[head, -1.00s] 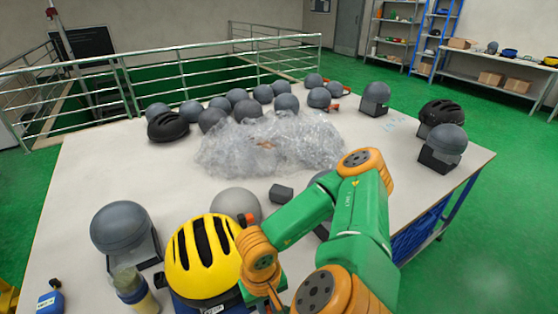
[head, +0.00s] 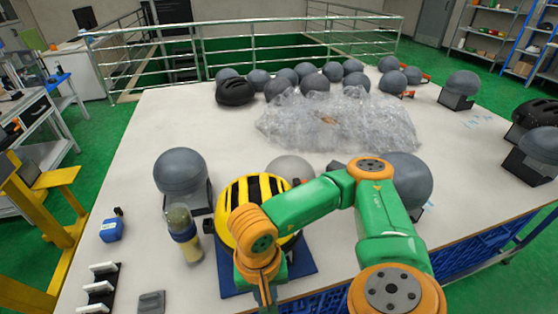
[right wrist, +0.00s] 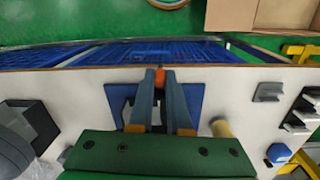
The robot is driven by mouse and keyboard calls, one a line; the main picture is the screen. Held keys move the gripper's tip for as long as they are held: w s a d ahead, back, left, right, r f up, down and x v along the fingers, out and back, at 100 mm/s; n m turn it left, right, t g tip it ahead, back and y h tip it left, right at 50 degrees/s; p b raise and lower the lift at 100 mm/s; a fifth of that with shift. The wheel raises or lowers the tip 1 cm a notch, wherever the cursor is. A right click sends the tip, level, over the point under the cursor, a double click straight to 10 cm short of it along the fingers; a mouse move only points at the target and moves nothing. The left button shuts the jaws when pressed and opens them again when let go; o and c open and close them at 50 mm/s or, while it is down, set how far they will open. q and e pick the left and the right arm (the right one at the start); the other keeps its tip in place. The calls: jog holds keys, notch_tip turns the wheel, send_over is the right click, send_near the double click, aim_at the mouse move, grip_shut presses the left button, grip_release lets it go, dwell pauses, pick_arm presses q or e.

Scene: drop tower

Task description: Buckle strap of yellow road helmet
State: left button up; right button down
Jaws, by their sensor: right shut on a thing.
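The yellow road helmet (head: 238,197), with black vents, sits above a blue mat (head: 308,262) near the table's front edge. My right wrist covers its front right part, and no strap can be made out in the head view. My right gripper (right wrist: 159,82) is in front of the helmet, over the blue mat, which also shows in the right wrist view (right wrist: 195,98). Its fingers are shut on a small orange piece (right wrist: 159,76) at the tips. I cannot tell whether this is the strap's buckle. The helmet is hidden in the wrist view. My left gripper is out of view.
Clear plastic wrap (head: 340,118) lies behind. Bare table (head: 150,125) is at back left.

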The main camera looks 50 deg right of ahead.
jog(key=w+a+p, duration=0.2)
jog(key=w+a, duration=0.7)
jog(key=w, duration=0.5)
jog(key=w+d+r+p, duration=0.1)
jog(key=w+d+r, duration=0.1)
jog(key=w+d, duration=0.1)
jog(key=w+d+r+p, duration=0.1)
jog(key=w+d+r, duration=0.2)
jog(key=d, duration=0.2)
jog(key=w+d+r+p, duration=0.1)
jog(key=w+d+r, duration=0.1)
jog(key=d+r, duration=0.1)
jog(key=shift+w+d+r, duration=0.15)
jog(key=shift+w+d, duration=0.25)
jog(key=shift+d, duration=0.25)
jog(key=shift+f, duration=0.4)
jog(key=shift+s+a+f, duration=0.1)
jog(key=shift+s+f, duration=0.05)
jog(key=shift+f, duration=0.1)
jog(key=shift+f, duration=0.1)
jog(key=shift+s+a+f+b, duration=0.1)
jog(key=shift+s+f+b, duration=0.1)
jog(key=shift+f+b, duration=0.9)
